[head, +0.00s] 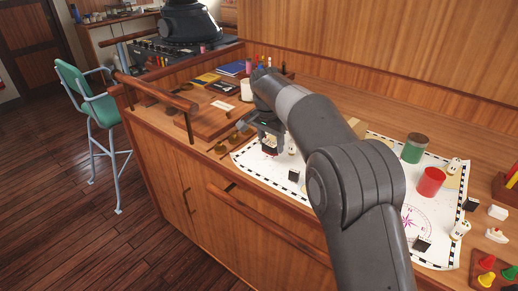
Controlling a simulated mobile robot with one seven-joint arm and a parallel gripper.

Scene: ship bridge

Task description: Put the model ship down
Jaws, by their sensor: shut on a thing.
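My gripper (270,134) is at the left end of the white chart (241,158) on the wooden counter. It points down and is shut on a small, partly pale thing, taken to be the model ship (269,144). The fingers and arm hide most of it. It is low over the chart; I cannot tell whether it touches it.
Several small pieces, a red cup (431,181) and a green jar (414,148) stand on the chart's right part. A small white and red piece (496,235) lies right of the chart. A wooden board (205,117) and books (234,68) are to the left. A wooden rail (265,230) runs along the front.

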